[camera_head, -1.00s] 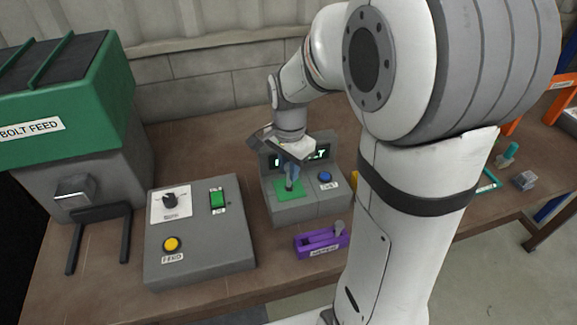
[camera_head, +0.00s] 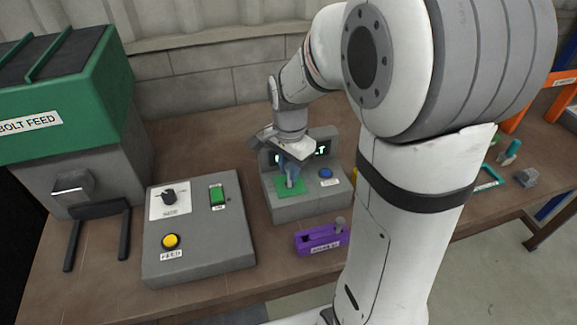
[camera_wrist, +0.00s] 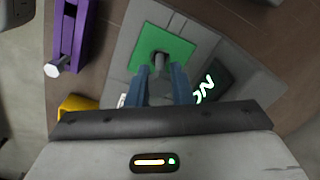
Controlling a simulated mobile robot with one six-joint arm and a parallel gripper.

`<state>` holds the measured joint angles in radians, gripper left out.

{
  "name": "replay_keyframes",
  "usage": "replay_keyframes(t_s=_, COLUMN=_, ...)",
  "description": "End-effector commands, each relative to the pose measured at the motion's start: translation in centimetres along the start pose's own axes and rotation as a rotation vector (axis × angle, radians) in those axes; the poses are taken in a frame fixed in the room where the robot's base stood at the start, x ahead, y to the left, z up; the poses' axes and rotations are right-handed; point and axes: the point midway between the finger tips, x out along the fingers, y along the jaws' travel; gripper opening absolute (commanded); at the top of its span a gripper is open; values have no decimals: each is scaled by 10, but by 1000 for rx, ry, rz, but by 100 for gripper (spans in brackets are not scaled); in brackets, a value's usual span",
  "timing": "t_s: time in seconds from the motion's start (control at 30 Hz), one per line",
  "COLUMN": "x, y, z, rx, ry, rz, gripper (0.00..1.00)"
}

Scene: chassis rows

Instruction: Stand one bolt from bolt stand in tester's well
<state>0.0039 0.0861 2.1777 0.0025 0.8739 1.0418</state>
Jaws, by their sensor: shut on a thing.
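My gripper (camera_head: 291,174) has blue fingers pointing down over the tester (camera_head: 308,206), a grey box with a green plate on top. It is shut on a grey bolt (camera_wrist: 160,68), which stands roughly upright at the middle of the green plate (camera_wrist: 178,46). In the wrist view a dark opening shows beside the bolt's far end; how deep the bolt sits in the well I cannot tell. The purple bolt stand (camera_head: 317,240) is in front of the tester; another bolt (camera_head: 340,224) stands at its right end and also shows in the wrist view (camera_wrist: 56,67).
The tester has a blue button (camera_head: 326,173) and a lit screen, partly hidden by my gripper. A grey control box (camera_head: 197,230) with a knob, a green switch and a yellow button is at left, beside the green bolt feed (camera_head: 60,95). Small parts lie at far right.

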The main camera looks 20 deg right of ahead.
Motion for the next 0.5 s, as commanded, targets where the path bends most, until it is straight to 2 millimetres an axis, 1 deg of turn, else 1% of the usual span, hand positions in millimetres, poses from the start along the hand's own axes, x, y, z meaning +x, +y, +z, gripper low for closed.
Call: replay_keyframes(t_s=0.5, x=17, y=0, z=0, rx=1, ry=0, rz=1, gripper=0)
